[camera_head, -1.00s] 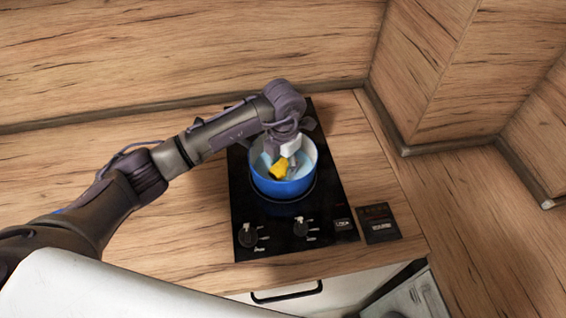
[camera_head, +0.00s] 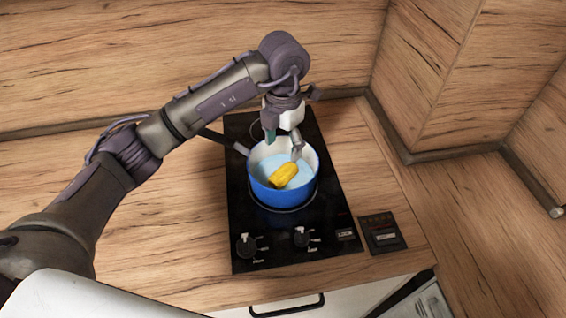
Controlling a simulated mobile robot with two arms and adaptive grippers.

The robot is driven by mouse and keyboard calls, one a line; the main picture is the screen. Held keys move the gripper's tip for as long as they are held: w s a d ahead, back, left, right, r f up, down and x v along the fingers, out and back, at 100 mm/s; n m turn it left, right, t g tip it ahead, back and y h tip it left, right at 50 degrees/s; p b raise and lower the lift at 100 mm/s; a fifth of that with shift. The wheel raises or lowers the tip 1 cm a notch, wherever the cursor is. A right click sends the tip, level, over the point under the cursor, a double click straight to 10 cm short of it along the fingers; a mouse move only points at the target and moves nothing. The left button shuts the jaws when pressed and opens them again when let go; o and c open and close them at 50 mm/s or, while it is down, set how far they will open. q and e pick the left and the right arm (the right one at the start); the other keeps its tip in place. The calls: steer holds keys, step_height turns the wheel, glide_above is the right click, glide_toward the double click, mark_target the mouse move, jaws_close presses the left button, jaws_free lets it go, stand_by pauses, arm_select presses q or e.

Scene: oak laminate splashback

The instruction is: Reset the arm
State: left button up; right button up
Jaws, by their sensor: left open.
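My left arm comes in from the left and arches over the hob. My left gripper (camera_head: 284,142) is open and points down over the back rim of a blue pot (camera_head: 272,194). A yellow piece, possibly corn (camera_head: 284,175), lies in the pot in a pale blue filling, apart from the fingers as far as I can tell. The pot stands on the black hob (camera_head: 334,222), with its dark handle toward the back left, partly behind my arm. My right gripper is not in view.
Two knobs (camera_head: 247,243) sit on the hob's front. A small dark panel (camera_head: 382,233) lies to its right on the wooden counter (camera_head: 170,255). Wooden walls (camera_head: 150,60) stand behind and at right. A drawer handle (camera_head: 287,306) shows below.

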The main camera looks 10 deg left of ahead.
arm_select(q)
step_height(320, 180, up, 2)
steer(key=shift+r, duration=0.1)
stand_by(0.4)
